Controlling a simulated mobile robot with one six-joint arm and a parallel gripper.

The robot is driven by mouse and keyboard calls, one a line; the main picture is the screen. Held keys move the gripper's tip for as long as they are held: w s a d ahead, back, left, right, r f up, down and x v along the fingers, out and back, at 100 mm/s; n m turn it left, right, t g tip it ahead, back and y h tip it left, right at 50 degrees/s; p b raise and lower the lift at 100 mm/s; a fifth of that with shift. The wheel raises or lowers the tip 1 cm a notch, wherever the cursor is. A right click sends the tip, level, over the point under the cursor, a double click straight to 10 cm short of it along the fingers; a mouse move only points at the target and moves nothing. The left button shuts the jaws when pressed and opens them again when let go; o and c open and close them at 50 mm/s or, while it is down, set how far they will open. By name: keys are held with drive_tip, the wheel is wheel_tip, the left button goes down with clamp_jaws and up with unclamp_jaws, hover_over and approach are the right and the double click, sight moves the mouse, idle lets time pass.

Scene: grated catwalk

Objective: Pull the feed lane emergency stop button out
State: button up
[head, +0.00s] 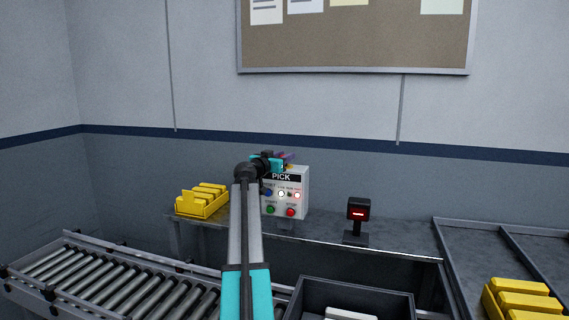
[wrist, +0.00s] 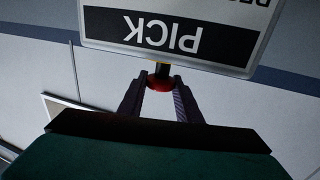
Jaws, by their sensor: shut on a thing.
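A light grey control box (head: 300,183) labelled PICK stands on the back bench, with small coloured buttons and lamps on its front. It shows upside down in the wrist view (wrist: 238,51). A red mushroom button (wrist: 160,84) on a dark and yellow base sticks out of the box's top side. My gripper (wrist: 161,83) is shut on this red button, one dark finger on each side. In the head view my gripper (head: 287,158) is just above the box, and the red button is hidden there. No label naming the button is readable.
A yellow bin (head: 203,201) sits left of the box, and a dark scanner with a red display (head: 358,213) stands to the right. A roller conveyor (head: 110,278) runs front left. A dark tote (head: 350,292) and more yellow bins (head: 523,300) are front right. The wall is behind.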

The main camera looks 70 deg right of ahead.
drive_tip(key=shift+r, duration=0.35)
drive_tip(key=o, duration=1)
drive_tip(key=shift+o, duration=0.2)
drive_tip(key=shift+f, duration=0.1)
drive_tip(key=shift+a, duration=0.15)
drive_tip(key=shift+w+a+f, duration=0.1)
drive_tip(key=shift+a, duration=0.45)
drive_tip(key=w+a+b, duration=0.2)
drive_tip(key=a+b, duration=0.1)
drive_tip(key=a, duration=0.9)
